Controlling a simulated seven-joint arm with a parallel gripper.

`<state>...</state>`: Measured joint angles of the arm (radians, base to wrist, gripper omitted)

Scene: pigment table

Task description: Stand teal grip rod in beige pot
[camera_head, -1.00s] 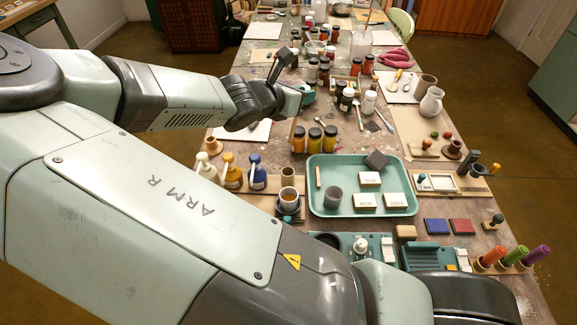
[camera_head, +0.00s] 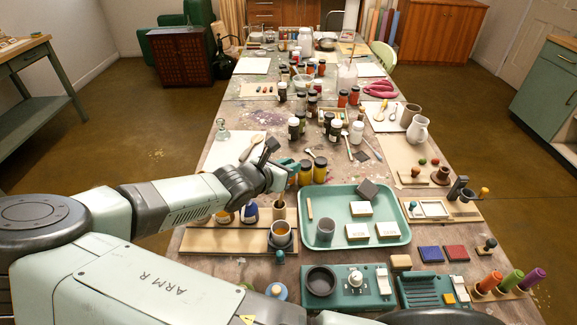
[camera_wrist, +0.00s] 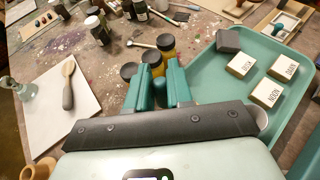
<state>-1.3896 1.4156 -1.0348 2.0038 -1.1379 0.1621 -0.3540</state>
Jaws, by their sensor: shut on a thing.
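Yellow-orange jars (camera_head: 306,172) stand just behind the gripper. Bottles (camera_head: 250,211) stand to the left, partly behind my arm.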

